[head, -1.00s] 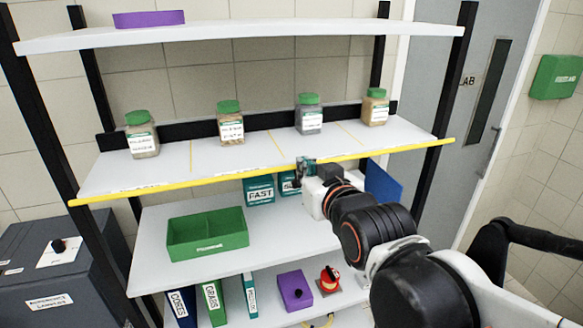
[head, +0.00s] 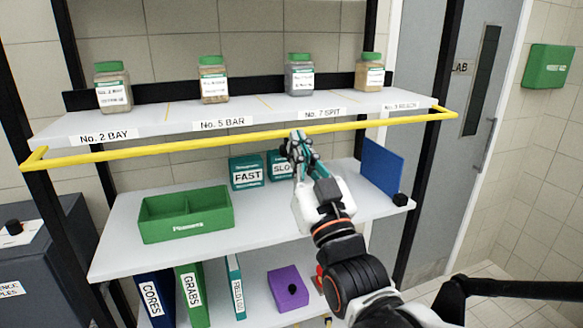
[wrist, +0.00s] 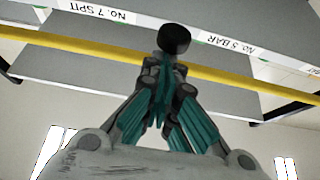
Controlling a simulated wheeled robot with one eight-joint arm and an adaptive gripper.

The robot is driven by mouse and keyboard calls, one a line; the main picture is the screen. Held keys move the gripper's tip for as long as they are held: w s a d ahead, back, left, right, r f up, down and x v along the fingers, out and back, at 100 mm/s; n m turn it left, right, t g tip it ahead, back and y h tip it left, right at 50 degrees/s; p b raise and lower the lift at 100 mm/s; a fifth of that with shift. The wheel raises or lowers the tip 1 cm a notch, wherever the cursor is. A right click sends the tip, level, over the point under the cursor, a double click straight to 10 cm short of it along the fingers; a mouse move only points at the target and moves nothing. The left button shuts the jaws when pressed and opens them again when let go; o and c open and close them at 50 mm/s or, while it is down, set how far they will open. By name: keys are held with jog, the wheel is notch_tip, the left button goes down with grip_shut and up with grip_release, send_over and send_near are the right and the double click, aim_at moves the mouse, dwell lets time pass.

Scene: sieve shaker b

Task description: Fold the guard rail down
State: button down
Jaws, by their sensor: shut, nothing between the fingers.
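The yellow guard rail (head: 200,147) runs across the front of the jar shelf. It stands out from the shelf on short end arms, and its bar hangs a little below the front edge, so the bay labels show above it. My gripper (head: 297,141) is shut and empty, its tip at the bar right of centre. I cannot tell whether it touches the bar. In the wrist view the teal fingers (wrist: 164,75) are together, with the rail (wrist: 225,77) crossing behind them and a dark round piece at their tip.
Several green-lidded jars stand on the upper shelf (head: 140,128). On the shelf below are a green divided tray (head: 185,228), teal FAST and SLOW boxes (head: 247,172) and a blue panel (head: 382,165). Binders (head: 190,290) and a purple box (head: 288,289) sit lower. A grey cabinet (head: 35,270) stands left.

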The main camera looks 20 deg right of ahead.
jog(key=f+t+b, duration=0.1)
jog(key=b, duration=0.1)
jog(key=w+f+t+b, duration=0.1)
jog(key=b, duration=0.2)
jog(key=f+t+b, duration=0.1)
jog(key=f+b, duration=0.1)
jog(key=b, duration=0.1)
jog(key=shift+w, duration=0.4)
jog(key=shift+f, duration=0.15)
